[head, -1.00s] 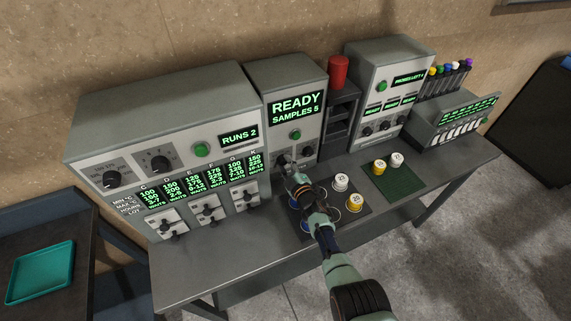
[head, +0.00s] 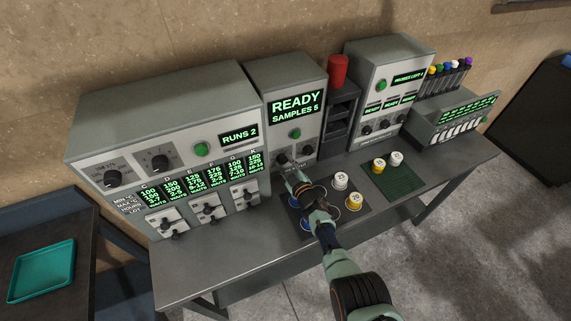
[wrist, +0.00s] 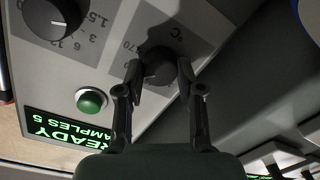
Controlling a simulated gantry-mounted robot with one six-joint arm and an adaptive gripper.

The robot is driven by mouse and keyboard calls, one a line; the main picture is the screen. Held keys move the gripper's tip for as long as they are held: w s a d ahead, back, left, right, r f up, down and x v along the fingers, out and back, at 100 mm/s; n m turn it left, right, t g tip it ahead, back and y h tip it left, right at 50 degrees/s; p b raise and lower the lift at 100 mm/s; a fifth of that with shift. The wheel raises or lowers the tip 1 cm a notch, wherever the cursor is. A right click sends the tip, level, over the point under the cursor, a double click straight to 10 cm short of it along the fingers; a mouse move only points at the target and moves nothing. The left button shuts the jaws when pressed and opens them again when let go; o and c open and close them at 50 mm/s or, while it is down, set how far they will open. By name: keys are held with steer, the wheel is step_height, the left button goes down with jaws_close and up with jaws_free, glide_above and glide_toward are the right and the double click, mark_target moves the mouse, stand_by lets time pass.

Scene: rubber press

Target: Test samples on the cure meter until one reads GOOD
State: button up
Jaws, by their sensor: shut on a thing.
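The cure meter (head: 262,95) stands at the middle of the bench; its display (head: 294,103) reads READY, SAMPLES 5. Its green button (head: 295,134) sits below the display. My gripper (wrist: 160,84) is shut on the dark temperature knob (wrist: 161,67) on the meter's lower front, marked °C in the wrist view. A second knob (wrist: 52,16) with a number scale is beside it. Several sample pots stand on a dark mat right of my gripper, among them a white one (head: 340,180) and a yellow one (head: 354,202). My arm hides part of the mat.
A wide machine (head: 165,100) reading RUNS 2 stands to the left. A red cylinder (head: 338,70) sits on a dark rack right of the meter. A green mat (head: 402,185) holds a yellow and a white pot. A teal tray (head: 42,270) lies at far left.

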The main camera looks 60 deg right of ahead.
steer(key=shift+r, duration=0.1)
steer(key=o, duration=1.2)
steer(key=shift+c, duration=0.2)
steer(key=shift+s+a+f, duration=0.2)
steer(key=shift+s+a, duration=0.1)
steer(key=shift+s, duration=0.05)
steer(key=v, duration=1)
steer(key=shift+s+r, duration=0.1)
steer(key=shift+s, duration=0.05)
steer(key=shift+s+a+r, duration=0.1)
steer(key=shift+s+a, duration=0.2)
